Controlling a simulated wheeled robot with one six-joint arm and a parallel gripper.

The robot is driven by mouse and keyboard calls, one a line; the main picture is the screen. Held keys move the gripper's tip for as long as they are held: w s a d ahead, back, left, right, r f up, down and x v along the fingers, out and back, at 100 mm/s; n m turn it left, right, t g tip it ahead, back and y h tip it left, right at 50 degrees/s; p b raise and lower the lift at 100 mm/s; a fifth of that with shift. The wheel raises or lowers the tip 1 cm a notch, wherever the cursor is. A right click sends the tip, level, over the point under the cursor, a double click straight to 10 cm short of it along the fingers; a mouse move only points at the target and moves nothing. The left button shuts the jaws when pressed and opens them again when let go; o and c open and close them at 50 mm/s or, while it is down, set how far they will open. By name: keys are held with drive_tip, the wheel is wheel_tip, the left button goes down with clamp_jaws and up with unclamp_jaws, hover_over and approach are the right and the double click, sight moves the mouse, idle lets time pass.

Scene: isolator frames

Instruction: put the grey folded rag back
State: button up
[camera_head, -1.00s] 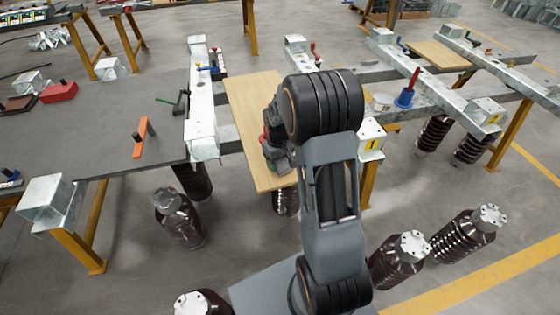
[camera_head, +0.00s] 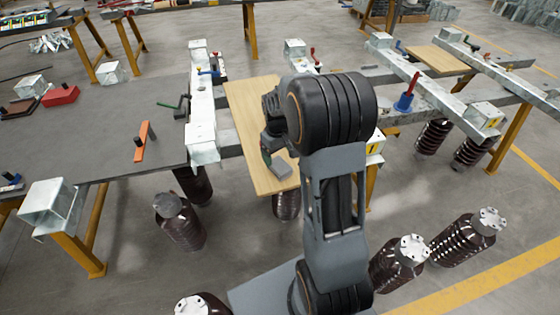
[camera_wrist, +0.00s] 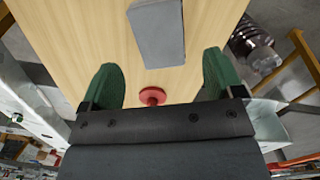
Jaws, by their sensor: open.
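The grey folded rag (camera_head: 279,168) lies on the pale wooden board, towards its near end. In the wrist view the rag (camera_wrist: 157,32) is a flat grey block at the top, beyond my fingertips and apart from them. My gripper (camera_wrist: 162,78) is open, with a green finger on each side and bare wood between the tips. In the head view my gripper (camera_head: 267,155) is over the board beside the rag, mostly hidden by my arm.
A small red disc (camera_wrist: 152,96) shows between my fingers, near the palm. The wooden board (camera_head: 250,110) spans metal rails. A grey table (camera_head: 90,140) with an orange tool (camera_head: 145,141) stands left. A blue-based red-handled tool (camera_head: 405,101) sits on the right rail.

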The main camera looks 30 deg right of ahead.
sight(278, 164)
drive_tip(key=s+a+r+t, duration=0.1)
drive_tip(key=s+a+r, duration=0.35)
drive_tip(key=r, duration=0.55)
drive_tip(key=s+a+m+t, duration=0.2)
drive_tip(key=s+a, duration=0.2)
drive_tip(key=s, duration=0.7)
drive_tip(key=shift+s+a+t, duration=0.3)
drive_tip(key=shift+s+a, duration=0.05)
drive_tip(key=shift+r, duration=0.1)
